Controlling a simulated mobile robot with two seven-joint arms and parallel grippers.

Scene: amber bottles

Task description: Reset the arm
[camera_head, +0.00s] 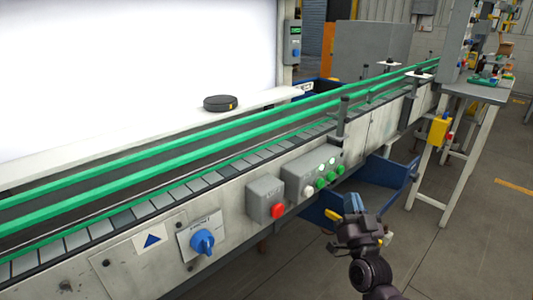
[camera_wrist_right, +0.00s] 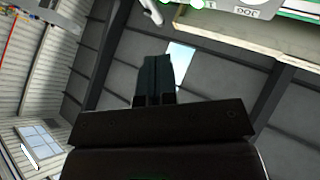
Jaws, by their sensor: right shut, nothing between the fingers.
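My right gripper (camera_head: 340,217) is at the lower right of the head view, in front of the conveyor's side and apart from it. Its fingers are shut and hold nothing. In the right wrist view the closed fingers (camera_wrist_right: 156,80) point up toward the grey ceiling. My left gripper is not in either view. No amber bottle shows in these frames.
A conveyor (camera_head: 150,225) with green rails runs across the view. Its side carries a red button (camera_head: 278,211), a blue knob (camera_head: 203,241) and a box of green buttons (camera_head: 322,175). A blue bin (camera_head: 325,212) sits below, near my right gripper. Open floor lies at right.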

